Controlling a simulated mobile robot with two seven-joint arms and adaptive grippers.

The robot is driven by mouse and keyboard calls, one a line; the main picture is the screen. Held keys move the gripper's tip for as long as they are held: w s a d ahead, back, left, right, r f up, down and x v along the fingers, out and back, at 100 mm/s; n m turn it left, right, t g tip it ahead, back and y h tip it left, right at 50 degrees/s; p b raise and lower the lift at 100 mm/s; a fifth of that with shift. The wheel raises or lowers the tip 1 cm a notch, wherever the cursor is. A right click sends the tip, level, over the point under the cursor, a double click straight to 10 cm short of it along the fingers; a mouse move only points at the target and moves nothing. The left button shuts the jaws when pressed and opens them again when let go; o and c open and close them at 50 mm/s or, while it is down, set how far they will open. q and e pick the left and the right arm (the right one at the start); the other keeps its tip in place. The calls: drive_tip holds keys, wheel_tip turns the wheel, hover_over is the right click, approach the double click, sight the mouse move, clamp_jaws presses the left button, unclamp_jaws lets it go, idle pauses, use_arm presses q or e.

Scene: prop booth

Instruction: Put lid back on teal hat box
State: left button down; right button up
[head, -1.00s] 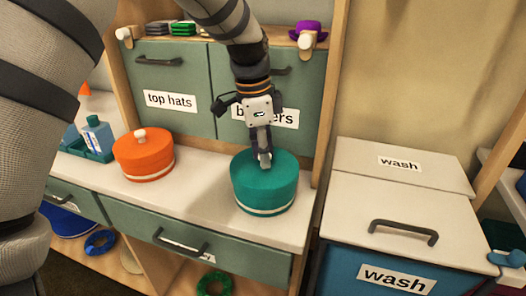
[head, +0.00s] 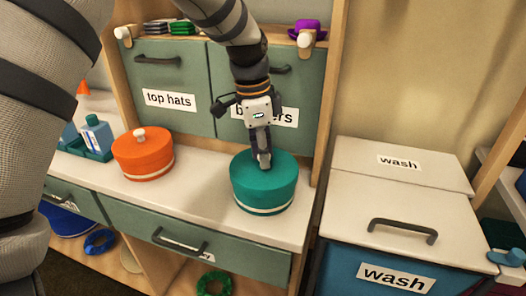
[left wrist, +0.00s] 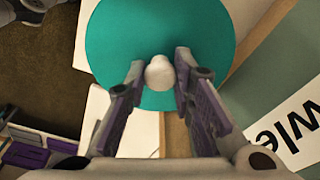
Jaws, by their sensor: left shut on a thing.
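The teal hat box (head: 263,194) stands upright on the white counter, with a cream band near its bottom. Its round teal lid (head: 283,160) lies level on top, and I see no gap between lid and box. My left gripper (head: 264,163) points down over the lid and is shut on its white knob. In the left wrist view the knob (left wrist: 159,73) sits between the two fingertips (left wrist: 159,66), with the teal lid (left wrist: 165,25) filling the view behind it. The gripper hides the knob in the head view. My right gripper is not in view.
An orange hat box (head: 143,158) with a white knob stands to the left on the counter (head: 205,180). Labelled green cabinet doors (head: 170,82) rise close behind. A white-topped wash bin (head: 400,205) stands to the right. A blue bottle (head: 97,135) is at the far left.

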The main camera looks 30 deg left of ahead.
use_arm(q)
drive_tip(key=c, duration=0.8)
unclamp_jaws()
drive_tip(key=shift+r, duration=3.5)
clamp_jaws()
drive_tip(key=shift+f, duration=0.15)
drive_tip(key=shift+f, duration=2.4)
